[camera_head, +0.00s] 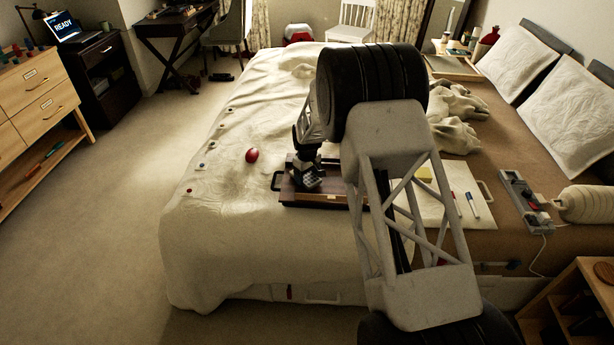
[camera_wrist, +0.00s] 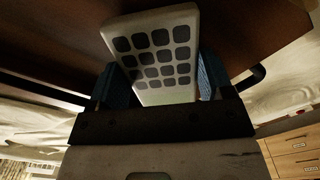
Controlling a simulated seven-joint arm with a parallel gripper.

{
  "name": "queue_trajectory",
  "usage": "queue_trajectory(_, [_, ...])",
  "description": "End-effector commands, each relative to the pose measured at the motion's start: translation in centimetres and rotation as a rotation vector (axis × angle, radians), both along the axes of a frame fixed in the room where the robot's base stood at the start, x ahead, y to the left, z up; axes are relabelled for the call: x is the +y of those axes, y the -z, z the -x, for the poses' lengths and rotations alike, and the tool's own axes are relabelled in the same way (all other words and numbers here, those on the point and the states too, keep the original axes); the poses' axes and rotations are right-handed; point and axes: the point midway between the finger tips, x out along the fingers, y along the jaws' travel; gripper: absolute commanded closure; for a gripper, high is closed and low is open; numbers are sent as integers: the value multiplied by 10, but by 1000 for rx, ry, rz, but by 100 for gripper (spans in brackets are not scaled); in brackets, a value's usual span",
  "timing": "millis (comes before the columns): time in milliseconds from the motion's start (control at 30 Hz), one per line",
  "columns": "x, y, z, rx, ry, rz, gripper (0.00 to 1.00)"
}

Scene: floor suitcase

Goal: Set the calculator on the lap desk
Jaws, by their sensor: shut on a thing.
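The calculator (camera_wrist: 157,50) is pale with dark square keys. In the wrist view it sits between the blue finger pads of my gripper (camera_wrist: 160,80), which is shut on it. In the head view my gripper (camera_head: 306,172) is over the dark brown lap desk (camera_head: 290,192), which lies on the bed and has a black handle at its left end. The lap desk's brown surface (camera_wrist: 60,45) fills the upper part of the wrist view behind the calculator. I cannot tell whether the calculator touches it. My arm hides part of the desk's right side.
A pale board (camera_head: 455,210) with pens and a yellow pad (camera_head: 424,174) lies right of my arm. A red ball-like object (camera_head: 252,155) lies on the bed to the left. A power strip (camera_head: 522,198) is at the right. The bed's left part is mostly clear.

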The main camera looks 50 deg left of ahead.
Motion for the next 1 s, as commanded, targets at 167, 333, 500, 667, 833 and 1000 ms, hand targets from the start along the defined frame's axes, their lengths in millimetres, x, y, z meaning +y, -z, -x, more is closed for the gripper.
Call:
queue_trajectory(167, [0,1,0,-1,0,-1,51])
queue_trajectory(333, [0,2,0,0,0,-1,51])
queue_trajectory(500, [0,5,0,0,0,0,23])
queue_trajectory(667, [0,5,0,0,0,0,1])
queue_trajectory(833, [0,5,0,0,0,0,1])
queue_trajectory(1000, [0,3,0,0,0,-1,1])
